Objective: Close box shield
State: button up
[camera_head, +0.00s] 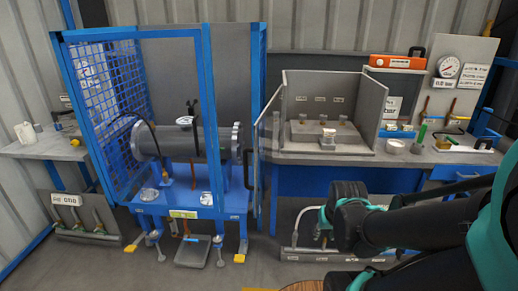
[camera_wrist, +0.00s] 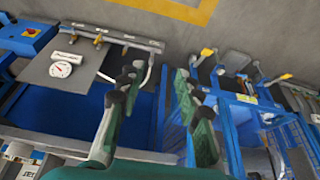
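A grey open-front box (camera_head: 375,112) stands on the bench, with back and side walls and a block with small fittings inside. A narrow clear panel (camera_head: 269,128) stands at its left front edge, swung out from the open front. Close to it, a blue-framed upright panel with a dark handle (camera_head: 248,169) is seen nearly edge-on at the right of the blue cage (camera_head: 207,90). I cannot tell which panel is the box shield. My gripper (camera_wrist: 157,75) is open, its green-padded fingers apart with nothing between them. My arm reaches in from the lower right, away from both panels.
The cage holds a grey flanged cylinder (camera_head: 176,143). A red-orange case (camera_head: 397,62), a pressure gauge (camera_head: 449,67) and a white bowl (camera_head: 394,147) are on the right of the bench. Blue legs and yellow-tipped feet (camera_head: 239,258) stand near the floor.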

aim_at(265, 141)
jog(key=j+z, duration=0.15)
jog(key=j, duration=0.35)
jog(key=k+j+z, duration=0.2)
jog(key=j, duration=0.25)
jog(key=j+z, duration=0.15)
jog(key=j, duration=0.3)
jog(key=k+j, duration=0.4)
jog(key=k, duration=0.25)
jog(key=i+j+z, duration=0.15)
jog(key=k+j, duration=0.05)
jog(key=j, duration=0.05)
